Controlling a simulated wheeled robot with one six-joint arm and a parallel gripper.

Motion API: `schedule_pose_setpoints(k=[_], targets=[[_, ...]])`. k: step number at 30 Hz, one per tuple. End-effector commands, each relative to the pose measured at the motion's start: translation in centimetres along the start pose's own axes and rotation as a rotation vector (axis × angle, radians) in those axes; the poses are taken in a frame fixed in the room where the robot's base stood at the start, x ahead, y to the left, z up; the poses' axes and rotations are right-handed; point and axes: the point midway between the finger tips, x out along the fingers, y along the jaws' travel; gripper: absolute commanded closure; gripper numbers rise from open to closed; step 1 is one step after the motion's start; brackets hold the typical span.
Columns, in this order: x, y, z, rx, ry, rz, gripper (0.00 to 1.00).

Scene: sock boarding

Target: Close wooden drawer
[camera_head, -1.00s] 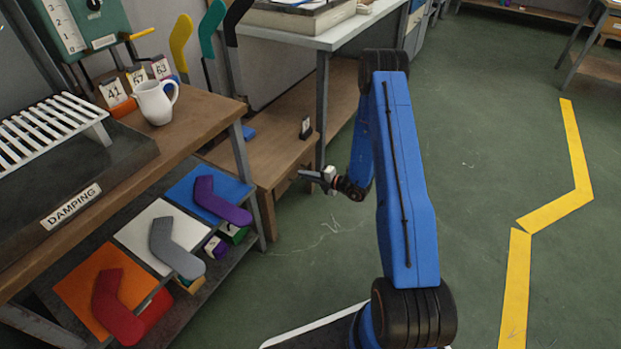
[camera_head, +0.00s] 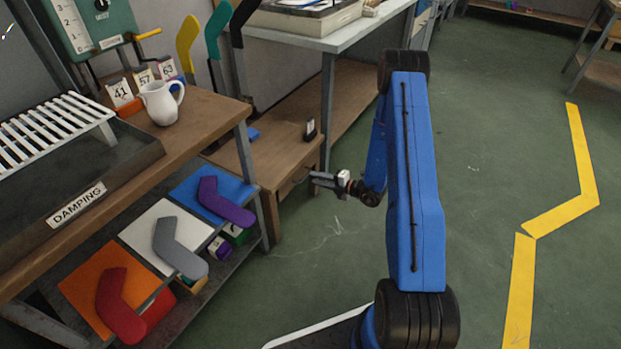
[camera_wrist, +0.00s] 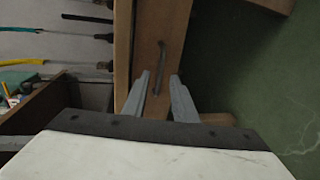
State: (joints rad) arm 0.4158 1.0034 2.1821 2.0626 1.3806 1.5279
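The wooden drawer (camera_head: 290,186) is in the low wooden cabinet beneath the benches, its front facing right in the head view. In the wrist view its wooden front (camera_wrist: 150,25) carries a dark bar handle (camera_wrist: 161,52). How far the drawer stands out is hard to tell. My gripper (camera_head: 315,179) is level with the drawer front, just to its right. In the wrist view my gripper (camera_wrist: 160,78) has its two grey fingers apart, with the handle's lower end showing between them. Contact with the handle cannot be made out.
A wooden bench (camera_head: 205,123) with a white jug (camera_head: 160,102) stands at left. Coloured sock shapes lie on the shelf below. A metal-legged table (camera_head: 325,42) stands behind the drawer. Green floor (camera_head: 480,200) is open to the right, with a yellow line (camera_head: 575,195).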

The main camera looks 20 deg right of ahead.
Motion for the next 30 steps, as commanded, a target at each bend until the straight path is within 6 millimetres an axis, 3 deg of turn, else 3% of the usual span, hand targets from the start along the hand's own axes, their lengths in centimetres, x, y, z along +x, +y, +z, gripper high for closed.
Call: schedule_pose_setpoints(k=[9, 18, 30], targets=[[-6.3, 0.0, 0.1, 0.001, -0.004, 0.001, 0.75], [-11.0, 0.0, 0.1, 0.000, -0.002, 0.001, 0.75], [-12.7, 0.0, 0.0, 0.000, 0.001, 0.001, 0.75]])
